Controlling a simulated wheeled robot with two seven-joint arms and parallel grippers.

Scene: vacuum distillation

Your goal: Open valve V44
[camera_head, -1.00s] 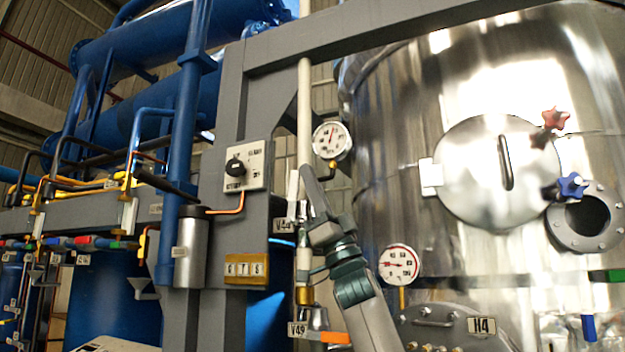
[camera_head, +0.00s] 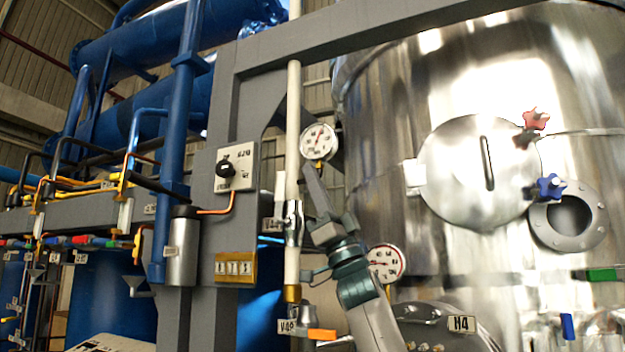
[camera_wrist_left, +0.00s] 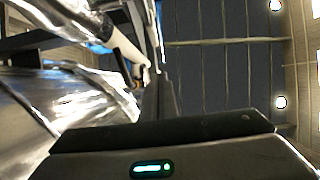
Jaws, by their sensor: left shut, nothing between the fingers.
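Valve V44 (camera_head: 293,222) is a silver valve body on the white vertical pipe (camera_head: 293,120), left of the steel tank. Its tag (camera_head: 272,224), partly hidden behind the pipe, is hard to read. A pale upright piece (camera_head: 280,190), perhaps the handle, stands beside the valve; its exact position is unclear. My left gripper (camera_head: 313,178) is shut and empty, pointing up just right of the pipe, with a small gap visible in the picture. In the left wrist view its dark fingers (camera_wrist_left: 160,110) point away beside shiny metal. My right gripper is not in view.
Another valve with an orange handle (camera_head: 321,334) and tag sits below on the same pipe. Round gauges (camera_head: 319,141) (camera_head: 386,263) flank my arm. The large steel tank (camera_head: 400,200) is at right, and a grey column (camera_head: 232,120) at left.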

